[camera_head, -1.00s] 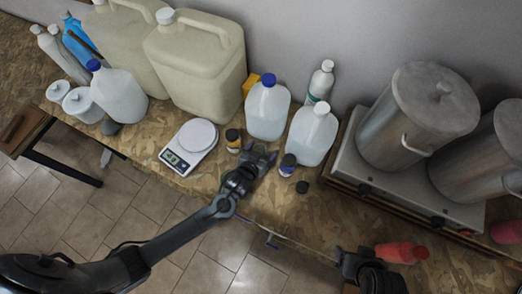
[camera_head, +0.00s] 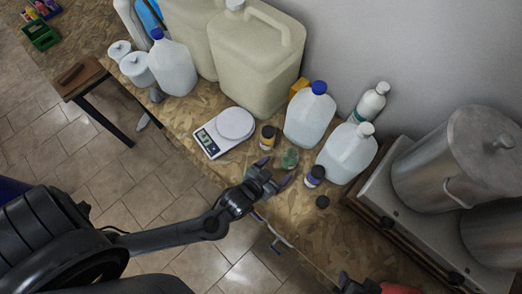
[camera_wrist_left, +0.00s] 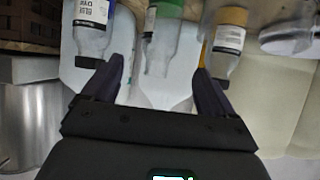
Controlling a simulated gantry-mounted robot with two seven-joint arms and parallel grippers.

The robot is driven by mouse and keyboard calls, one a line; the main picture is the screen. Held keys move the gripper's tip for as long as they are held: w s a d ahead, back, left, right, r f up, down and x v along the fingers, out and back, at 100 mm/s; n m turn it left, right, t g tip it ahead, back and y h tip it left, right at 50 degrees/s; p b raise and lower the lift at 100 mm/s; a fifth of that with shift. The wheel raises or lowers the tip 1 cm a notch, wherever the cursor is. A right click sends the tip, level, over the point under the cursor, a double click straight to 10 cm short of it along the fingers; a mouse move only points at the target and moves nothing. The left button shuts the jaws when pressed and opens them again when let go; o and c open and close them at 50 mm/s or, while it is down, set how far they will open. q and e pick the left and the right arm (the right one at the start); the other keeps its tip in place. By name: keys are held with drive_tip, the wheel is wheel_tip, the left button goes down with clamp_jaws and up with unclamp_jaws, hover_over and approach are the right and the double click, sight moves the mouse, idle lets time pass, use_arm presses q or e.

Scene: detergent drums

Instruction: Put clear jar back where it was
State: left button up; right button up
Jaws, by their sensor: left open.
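The small clear jar with a green top (camera_head: 289,159) stands on the wooden bench, in front of the large jugs. It also shows in the left wrist view (camera_wrist_left: 160,48), beyond and between my fingers. My left gripper (camera_head: 273,172) is open and empty, just on the near side of the jar and apart from it. Its two dark fingers also show in the left wrist view (camera_wrist_left: 158,75). My right gripper (camera_head: 358,284) is cut off at the bottom edge, beside a red bottle (camera_head: 398,288); its jaws are unclear.
A jar with an orange-brown cap (camera_head: 267,138) stands left of the clear jar, and a blue-labelled jar (camera_head: 314,177) stands right. A small black cap (camera_head: 322,202) lies nearby. A white scale (camera_head: 226,131) is farther left. Large jugs (camera_head: 309,118) (camera_head: 346,152) stand close behind.

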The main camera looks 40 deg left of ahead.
use_arm(q)
drive_tip(key=s+a+r+g, duration=0.2)
drive_tip(key=s+a+g, duration=0.1)
drive_tip(key=s, duration=0.3)
drive_tip(key=s+a+r+m+g, duration=0.1)
drive_tip(key=s+a+r+g, duration=0.1)
drive_tip(key=s+a+g, duration=0.2)
drive_tip(key=s+g, duration=0.1)
drive_tip(key=s, duration=0.2)
drive_tip(key=shift+r+g, duration=0.3)
drive_tip(key=shift+d, duration=0.1)
